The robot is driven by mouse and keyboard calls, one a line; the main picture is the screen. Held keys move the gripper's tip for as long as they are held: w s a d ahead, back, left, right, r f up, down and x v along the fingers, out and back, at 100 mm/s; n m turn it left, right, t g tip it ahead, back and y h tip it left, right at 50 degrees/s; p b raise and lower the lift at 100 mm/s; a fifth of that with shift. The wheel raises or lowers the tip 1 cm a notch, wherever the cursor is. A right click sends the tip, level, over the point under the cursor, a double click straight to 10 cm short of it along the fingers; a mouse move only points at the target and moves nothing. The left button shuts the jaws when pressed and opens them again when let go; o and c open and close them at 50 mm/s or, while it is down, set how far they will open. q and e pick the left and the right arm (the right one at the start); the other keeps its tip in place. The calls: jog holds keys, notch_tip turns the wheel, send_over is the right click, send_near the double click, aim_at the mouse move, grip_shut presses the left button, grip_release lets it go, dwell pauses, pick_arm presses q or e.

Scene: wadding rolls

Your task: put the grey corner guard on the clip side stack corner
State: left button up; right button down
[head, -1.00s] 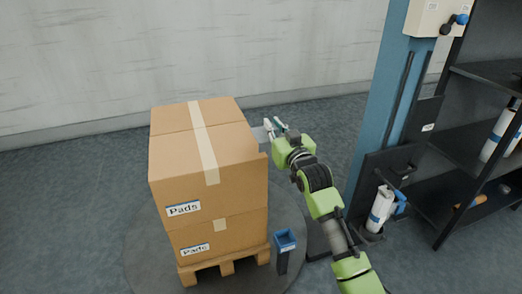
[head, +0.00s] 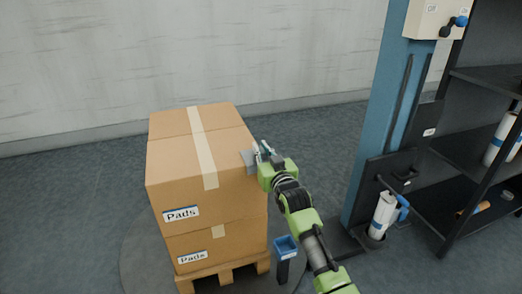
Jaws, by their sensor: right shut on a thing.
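The grey corner guard (head: 249,161) is in my right gripper (head: 262,155), at the right side of the upper box near its top edge. It looks close against the box, but I cannot tell whether it touches. The stack (head: 185,195) is brown cardboard boxes with "Pads" labels and tan tape, standing on a wooden pallet (head: 228,276). My right gripper is shut on the guard, and its arm comes in from the lower right. My left gripper is not in view.
A blue column (head: 382,120) with a white roll (head: 383,214) and a black shelf (head: 460,150) stand further right. Floor left of the stack is clear.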

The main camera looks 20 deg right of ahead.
jog(key=shift+f, duration=0.1)
jog(key=c, duration=2.1)
grip_release()
